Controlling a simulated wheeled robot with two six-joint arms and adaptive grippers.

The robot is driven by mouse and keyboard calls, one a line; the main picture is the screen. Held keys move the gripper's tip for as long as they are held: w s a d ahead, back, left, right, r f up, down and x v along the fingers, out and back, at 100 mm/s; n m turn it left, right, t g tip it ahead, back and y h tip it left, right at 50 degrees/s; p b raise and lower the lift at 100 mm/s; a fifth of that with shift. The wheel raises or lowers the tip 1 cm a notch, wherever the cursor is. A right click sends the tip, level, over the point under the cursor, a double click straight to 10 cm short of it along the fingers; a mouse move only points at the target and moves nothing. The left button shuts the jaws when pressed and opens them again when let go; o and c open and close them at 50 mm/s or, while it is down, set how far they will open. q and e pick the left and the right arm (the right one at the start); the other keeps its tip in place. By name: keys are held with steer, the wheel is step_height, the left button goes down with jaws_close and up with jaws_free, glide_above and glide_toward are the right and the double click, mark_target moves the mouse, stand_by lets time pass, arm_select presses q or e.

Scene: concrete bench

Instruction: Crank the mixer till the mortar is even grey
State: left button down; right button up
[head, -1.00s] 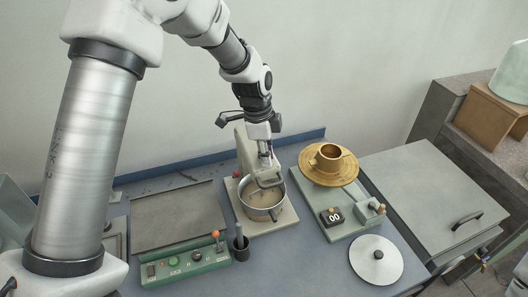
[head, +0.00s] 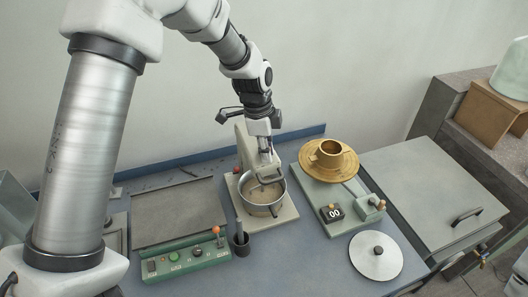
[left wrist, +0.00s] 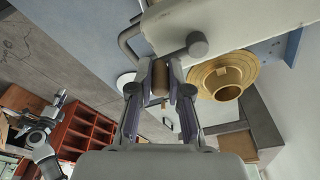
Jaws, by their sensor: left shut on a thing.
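The mixer (head: 243,148) stands on a pale base at the middle of the bench. Its steel bowl (head: 262,210) holds a tan-brown mix, partly hidden by the mixer's frame and my gripper. My left gripper (head: 266,166) is over the bowl, beside the mixer head. In the left wrist view its fingers (left wrist: 160,88) are shut on the brown crank grip (left wrist: 160,76), beside the pale mixer head (left wrist: 205,25). A grey arm, seemingly my right one, shows at the lower left of that view; its gripper (left wrist: 58,98) is too small to read.
A green control box (head: 185,258) with a lever and a dark cup (head: 240,242) stand left of the bowl. A grey cabinet lid (head: 430,195) lies beyond.

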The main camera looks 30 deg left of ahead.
arm_select(q)
steer(key=shift+s+f, duration=0.25)
steer(key=shift+f, duration=0.05)
